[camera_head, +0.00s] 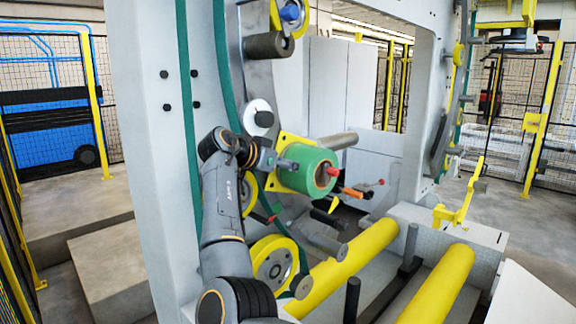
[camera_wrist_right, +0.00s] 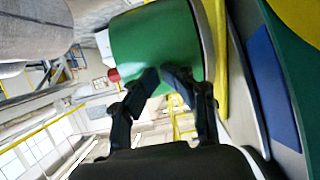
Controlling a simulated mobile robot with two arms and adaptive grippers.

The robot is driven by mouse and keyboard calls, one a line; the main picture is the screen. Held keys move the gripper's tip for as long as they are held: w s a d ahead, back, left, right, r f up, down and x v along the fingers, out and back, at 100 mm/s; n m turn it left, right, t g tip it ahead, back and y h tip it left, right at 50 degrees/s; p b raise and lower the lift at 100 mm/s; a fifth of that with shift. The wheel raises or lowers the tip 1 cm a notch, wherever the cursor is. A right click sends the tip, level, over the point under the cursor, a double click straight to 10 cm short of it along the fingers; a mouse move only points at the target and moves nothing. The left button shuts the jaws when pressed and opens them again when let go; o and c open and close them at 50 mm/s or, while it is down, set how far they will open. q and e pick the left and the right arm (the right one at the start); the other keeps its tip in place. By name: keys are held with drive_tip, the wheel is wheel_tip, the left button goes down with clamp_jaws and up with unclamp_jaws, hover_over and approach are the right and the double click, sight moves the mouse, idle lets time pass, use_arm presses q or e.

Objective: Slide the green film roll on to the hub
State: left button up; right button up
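The green film roll (camera_head: 307,168) sits in front of a square yellow plate (camera_head: 286,150), on the machine's frame. A red tip (camera_head: 333,171) shows at its open end. The hub behind or inside the roll is hidden, so I cannot tell how far on the roll sits. My right gripper (camera_head: 287,164) is at the roll's left side. In the right wrist view the green roll (camera_wrist_right: 148,42) lies just beyond the gripper's dark fingers (camera_wrist_right: 162,76). Their tips are close together and overlap the roll's lower edge; contact is unclear. My left gripper is out of view.
The machine's grey frame (camera_head: 150,130) rises on the left. A yellow wheel (camera_head: 274,262) is below the roll. Long yellow rollers (camera_head: 345,268) lie at lower right. An orange-handled part (camera_head: 352,192) is right of the roll.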

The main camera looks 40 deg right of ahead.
drive_tip(key=shift+f, duration=0.1)
drive_tip(key=w+v, duration=0.1)
drive_tip(key=v, duration=1.1)
drive_tip(key=shift+s, duration=0.45)
